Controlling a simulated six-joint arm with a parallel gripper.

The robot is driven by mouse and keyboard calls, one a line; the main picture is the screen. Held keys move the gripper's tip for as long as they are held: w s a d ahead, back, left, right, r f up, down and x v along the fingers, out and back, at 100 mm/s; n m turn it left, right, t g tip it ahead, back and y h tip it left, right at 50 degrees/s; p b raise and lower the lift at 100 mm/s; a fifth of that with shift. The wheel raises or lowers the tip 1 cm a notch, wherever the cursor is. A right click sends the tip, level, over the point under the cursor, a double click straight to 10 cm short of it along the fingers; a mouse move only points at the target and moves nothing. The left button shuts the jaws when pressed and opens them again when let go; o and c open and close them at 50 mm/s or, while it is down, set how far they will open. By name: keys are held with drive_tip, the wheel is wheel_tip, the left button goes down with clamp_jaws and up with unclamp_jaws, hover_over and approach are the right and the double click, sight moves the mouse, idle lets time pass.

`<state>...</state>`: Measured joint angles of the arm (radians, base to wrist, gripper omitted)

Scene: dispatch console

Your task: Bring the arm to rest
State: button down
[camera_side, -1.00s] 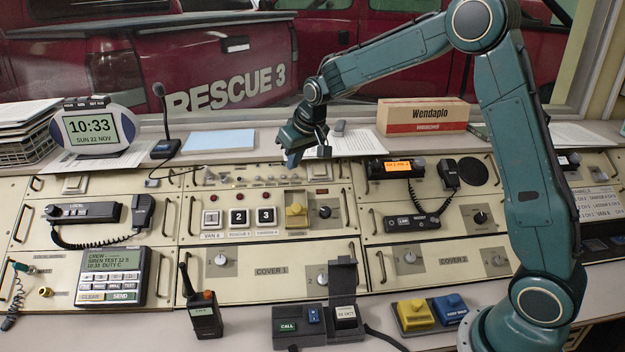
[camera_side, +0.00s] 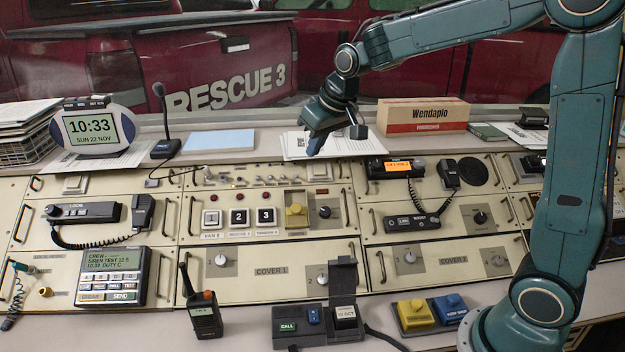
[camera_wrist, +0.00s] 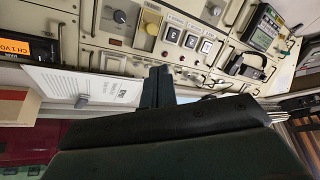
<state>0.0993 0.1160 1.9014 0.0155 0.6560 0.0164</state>
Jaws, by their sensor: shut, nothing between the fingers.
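My gripper (camera_side: 313,150) hangs at the end of my teal arm, above the back edge of the console (camera_side: 270,270). It is shut and empty, its fingertips pointing down in front of a white printed sheet (camera_side: 345,146) on the back ledge. In the wrist view my shut fingers (camera_wrist: 158,88) show dark in the middle, with the same sheet (camera_wrist: 85,88) to their left. Whether the fingertips touch anything cannot be told, but they look apart from the panel.
A Wendaplo box (camera_side: 422,116) stands on the ledge right of my gripper. A gooseneck microphone (camera_side: 165,125) and a clock (camera_side: 92,127) stand to the left. A window is behind.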

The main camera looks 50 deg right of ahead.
drive_tip(key=s+a, duration=0.2)
drive_tip(key=s, duration=1.1)
drive_tip(key=s+a+r+n, duration=0.1)
drive_tip(key=s+a, duration=0.2)
drive_tip(key=s, duration=1.1)
drive_tip(key=shift+s+y, duration=0.3)
